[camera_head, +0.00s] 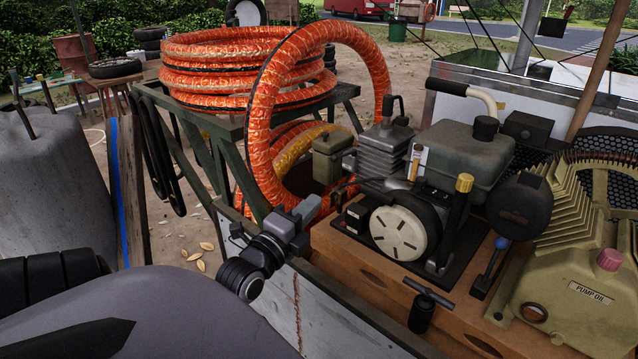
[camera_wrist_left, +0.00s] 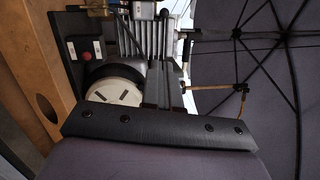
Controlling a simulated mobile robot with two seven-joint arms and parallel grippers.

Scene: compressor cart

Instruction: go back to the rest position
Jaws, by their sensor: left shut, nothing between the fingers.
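My left gripper (camera_head: 306,211) is shut and empty in the head view. It hangs in the air in front of the cart, left of the engine, and appears clear of it. The compressor cart carries a small engine (camera_head: 478,152) with a round white cover (camera_head: 398,232) on a wooden base (camera_head: 372,278). In the left wrist view the white cover (camera_wrist_left: 116,93) and engine fins (camera_wrist_left: 163,45) show beyond a dark bar with screws. My right gripper is in neither view.
A coiled orange hose (camera_head: 222,62) lies on a green metal frame (camera_head: 210,122) behind my left gripper, with one loop arching down near it. A pump (camera_head: 590,270) marked "PUMP OIL" stands at the right. A grey tank (camera_head: 50,175) stands at the left.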

